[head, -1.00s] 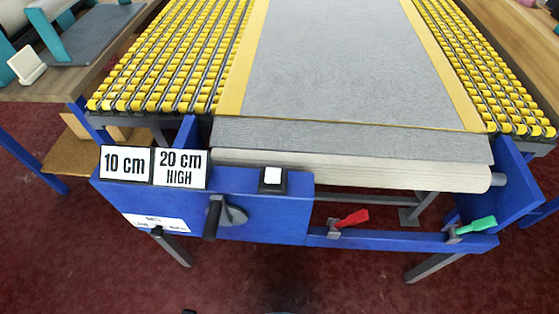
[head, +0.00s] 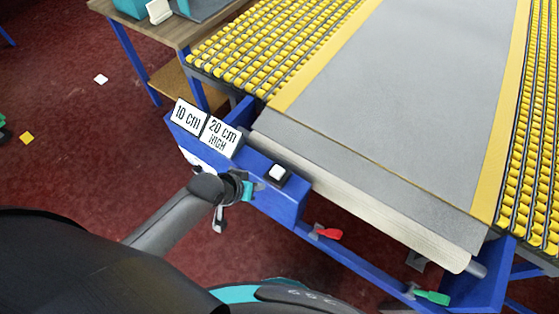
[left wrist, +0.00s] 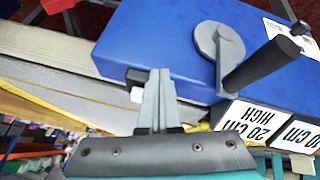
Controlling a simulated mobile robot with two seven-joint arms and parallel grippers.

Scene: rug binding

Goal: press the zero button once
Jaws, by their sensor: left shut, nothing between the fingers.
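My left gripper (head: 257,186) is shut and empty, in front of the housing, a little left of the button in the head view. In the left wrist view its fingertips (left wrist: 160,72) lie together beside the button; contact cannot be told. My right gripper is not in view.
Signs "10 cm" (head: 187,117) and "20 cm HIGH" (head: 221,137) stand left of the button. A dark crank (left wrist: 262,65) sticks out of the housing near my left gripper. A red lever (head: 328,234) and a green lever (head: 432,297) sit along the front rail.

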